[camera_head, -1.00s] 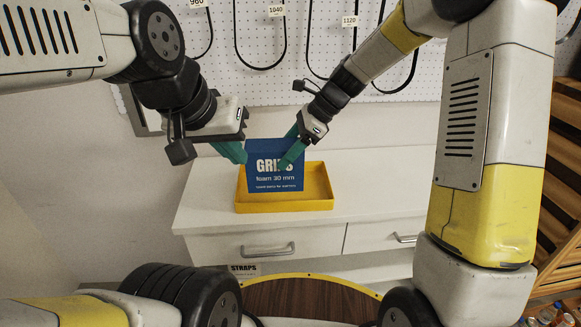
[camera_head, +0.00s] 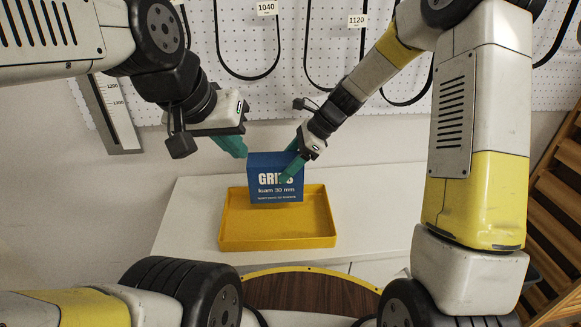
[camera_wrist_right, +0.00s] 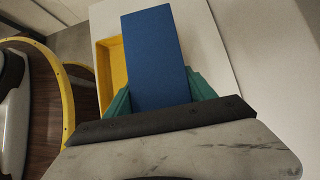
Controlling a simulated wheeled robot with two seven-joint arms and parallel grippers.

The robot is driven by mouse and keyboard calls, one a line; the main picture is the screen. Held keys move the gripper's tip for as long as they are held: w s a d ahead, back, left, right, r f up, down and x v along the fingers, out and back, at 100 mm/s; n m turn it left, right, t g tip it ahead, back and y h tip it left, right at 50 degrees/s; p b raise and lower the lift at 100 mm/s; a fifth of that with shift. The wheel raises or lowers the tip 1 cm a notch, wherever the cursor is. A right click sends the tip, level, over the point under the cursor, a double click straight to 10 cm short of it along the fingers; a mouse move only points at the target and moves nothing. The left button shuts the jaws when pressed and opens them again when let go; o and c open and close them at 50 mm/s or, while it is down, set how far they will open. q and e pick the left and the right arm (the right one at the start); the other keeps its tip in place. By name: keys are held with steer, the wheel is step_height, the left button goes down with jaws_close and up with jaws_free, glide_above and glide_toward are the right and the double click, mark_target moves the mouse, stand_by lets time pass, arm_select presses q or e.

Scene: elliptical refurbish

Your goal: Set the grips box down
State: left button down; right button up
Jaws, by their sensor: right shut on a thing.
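The grips box (camera_head: 276,188) is blue with white lettering, upright in the head view. It appears over the back part of the yellow tray (camera_head: 228,243); I cannot tell whether its bottom touches the tray. My right gripper (camera_head: 291,168) is shut on the box at its right side. In the right wrist view the box (camera_wrist_right: 153,60) stands between the green fingers (camera_wrist_right: 160,92), with part of the tray (camera_wrist_right: 105,50) to its left. My left gripper (camera_head: 236,148) is at the box's upper left corner. Its finger opening is hidden, and contact is unclear.
The tray stands on a white cabinet top (camera_head: 385,200), with free surface to its left and right. A white pegboard (camera_head: 305,40) with hanging black loops is behind. A wooden slatted rack (camera_head: 555,200) stands at the right.

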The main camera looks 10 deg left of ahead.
steer(key=shift+f, duration=1.95)
steer(key=shift+f, duration=0.15)
steer(key=o, duration=1.7)
steer(key=shift+c, duration=0.2)
steer(key=v, duration=1.2)
steer(key=s+d+r+n+t+h, duration=0.2)
steer(key=s+d+r+n, duration=0.4)
steer(key=s, duration=0.4)
steer(key=s+d+r+n+t+h, duration=0.3)
steer(key=s+d+r+n+t, duration=0.2)
steer(key=s+d+n, duration=0.3)
steer(key=shift+s+d+r+n, duration=0.4)
steer(key=shift+s+r+n, duration=0.4)
steer(key=shift+s+n, duration=0.7)
steer(key=shift+s, duration=0.1)
